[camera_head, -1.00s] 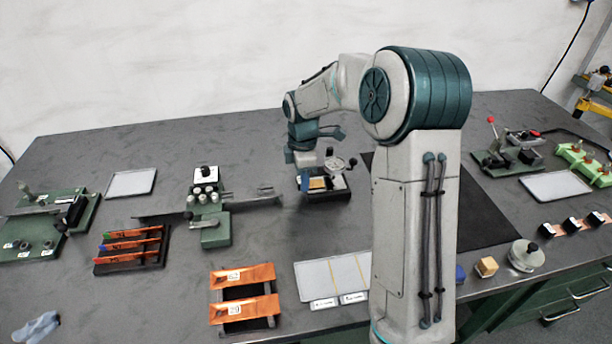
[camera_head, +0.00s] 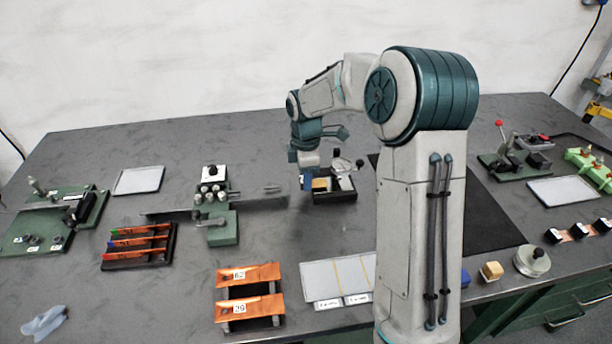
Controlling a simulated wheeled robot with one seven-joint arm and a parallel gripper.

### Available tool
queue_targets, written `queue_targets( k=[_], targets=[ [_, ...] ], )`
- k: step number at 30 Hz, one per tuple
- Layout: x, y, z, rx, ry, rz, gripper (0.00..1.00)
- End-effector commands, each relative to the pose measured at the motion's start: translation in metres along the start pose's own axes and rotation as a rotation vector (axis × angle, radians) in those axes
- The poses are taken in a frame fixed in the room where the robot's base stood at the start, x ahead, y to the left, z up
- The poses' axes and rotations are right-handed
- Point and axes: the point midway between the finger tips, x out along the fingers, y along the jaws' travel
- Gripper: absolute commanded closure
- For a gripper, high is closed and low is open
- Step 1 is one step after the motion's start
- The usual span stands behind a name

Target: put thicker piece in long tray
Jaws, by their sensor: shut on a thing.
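My gripper (camera_head: 307,180) is at the left side of a small dark device with a round dial (camera_head: 342,182), at the middle back of the bench. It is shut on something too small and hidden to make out. A tan block (camera_head: 321,184) shows on the device just right of the fingers. Two copper strips lie across a dark rack at the front: the one labelled 62 (camera_head: 262,273) behind and the one labelled 29 (camera_head: 262,306) in front. Their thickness cannot be told from here. A pale tray with yellow lines and two labels (camera_head: 322,276) lies right of them.
A dark rack with several copper strips (camera_head: 138,258) and a green device with rollers and a long bar (camera_head: 222,232) stand to the left. Other pale trays lie back left (camera_head: 139,180) and far right (camera_head: 561,190). Bare bench lies between the rollers and the front tray.

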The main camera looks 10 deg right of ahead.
Motion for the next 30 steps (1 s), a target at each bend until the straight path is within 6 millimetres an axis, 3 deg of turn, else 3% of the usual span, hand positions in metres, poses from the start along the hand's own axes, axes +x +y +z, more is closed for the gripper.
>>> queue_targets(
  k=[30],
  targets=[
    [-0.064,0.0,0.0,0.0,0.0,0.0,0.92]
  ],
)
